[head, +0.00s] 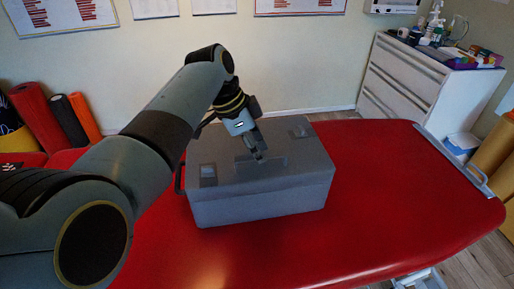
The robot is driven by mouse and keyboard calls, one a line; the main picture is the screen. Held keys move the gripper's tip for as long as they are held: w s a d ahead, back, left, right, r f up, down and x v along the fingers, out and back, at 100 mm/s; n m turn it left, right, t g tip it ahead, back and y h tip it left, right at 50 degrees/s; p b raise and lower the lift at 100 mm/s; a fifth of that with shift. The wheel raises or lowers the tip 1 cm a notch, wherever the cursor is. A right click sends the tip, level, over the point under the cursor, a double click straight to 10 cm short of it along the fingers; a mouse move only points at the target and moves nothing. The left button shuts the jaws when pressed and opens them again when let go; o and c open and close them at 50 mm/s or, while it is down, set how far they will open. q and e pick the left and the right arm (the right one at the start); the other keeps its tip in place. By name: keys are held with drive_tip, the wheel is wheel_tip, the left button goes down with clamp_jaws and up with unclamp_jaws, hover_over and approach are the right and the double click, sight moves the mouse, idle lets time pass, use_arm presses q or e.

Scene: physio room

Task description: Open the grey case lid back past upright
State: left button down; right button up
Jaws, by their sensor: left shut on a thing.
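The grey case (262,207) stands on the red padded table (400,190). Its lid (225,150) lies flat on top and looks closed. A handle (277,163) is set in a recess in the middle of the lid. My left gripper (259,157) reaches down from above, with its fingertips at this handle, and is shut on it. The fingers hide part of the handle. My right gripper is out of view.
Two square latches (208,171) sit on the lid, and a dark side handle (179,178) is on the case's left. The table is clear to the right. A white drawer unit (410,85) with bottles stands behind right. Rolled mats (45,115) are at the left.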

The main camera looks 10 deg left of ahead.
use_arm(q)
drive_tip(key=shift+w+a+r, duration=0.1)
drive_tip(key=shift+w+r, duration=0.15)
drive_tip(key=shift+r, duration=0.2)
drive_tip(key=w+a+r+g+b, duration=0.1)
drive_tip(key=w+a+r+b, duration=0.1)
drive_tip(key=w+r, duration=0.6)
drive_tip(key=shift+a+b, duration=0.3)
drive_tip(key=shift+b, duration=0.45)
drive_tip(key=c, duration=2)
unclamp_jaws()
drive_tip(key=shift+r, duration=0.2)
drive_tip(key=shift+c, duration=0.2)
drive_tip(key=o, duration=0.9)
drive_tip(key=shift+w, duration=0.1)
drive_tip(key=v, duration=1.2)
drive_tip(key=shift+w+a, duration=0.1)
drive_tip(key=shift+a, duration=0.05)
